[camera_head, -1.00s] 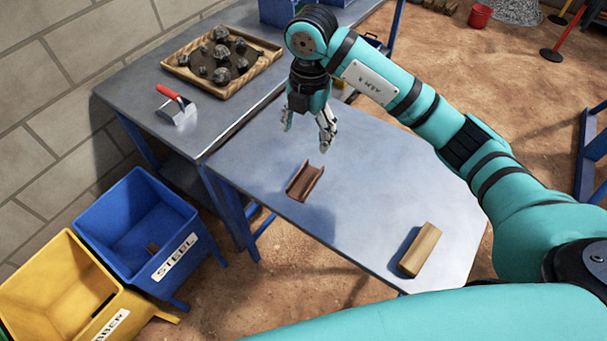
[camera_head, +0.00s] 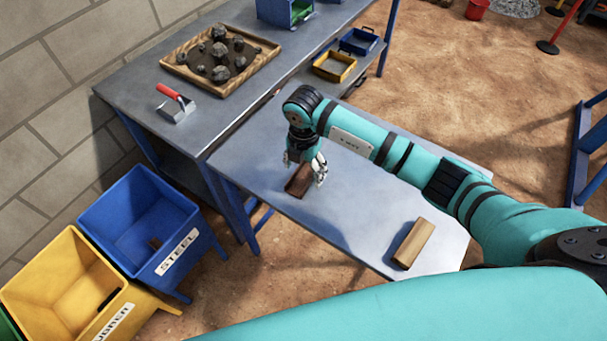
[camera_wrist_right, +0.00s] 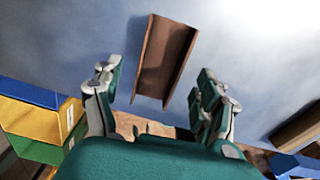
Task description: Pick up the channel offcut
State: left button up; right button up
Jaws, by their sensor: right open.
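The channel offcut (camera_head: 299,181) is a short rusty-brown U-shaped piece lying on the grey metal table, open side up. In the right wrist view the channel offcut (camera_wrist_right: 163,62) lies just beyond and between the fingertips. My right gripper (camera_head: 305,172) is open and low over the table at the offcut, partly covering it in the head view. In the right wrist view the gripper (camera_wrist_right: 157,95) has its fingers spread wider than the offcut, with nothing held. I cannot tell whether a finger touches it. My left gripper is not in view.
A wooden block (camera_head: 413,243) lies near the table's front right edge. A blue steel bin (camera_head: 140,215) and a yellow bin (camera_head: 65,285) stand on the left. Behind are a tray of rocks (camera_head: 172,62) and a red-handled trowel (camera_head: 176,103). Bare tabletop (camera_head: 345,225) separates offcut and block.

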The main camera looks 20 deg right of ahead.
aim_at(303, 177)
jog(key=shift+a+f, duration=0.1)
jog(key=shift+f, duration=1.15)
jog(key=shift+r, duration=0.1)
grip_shut()
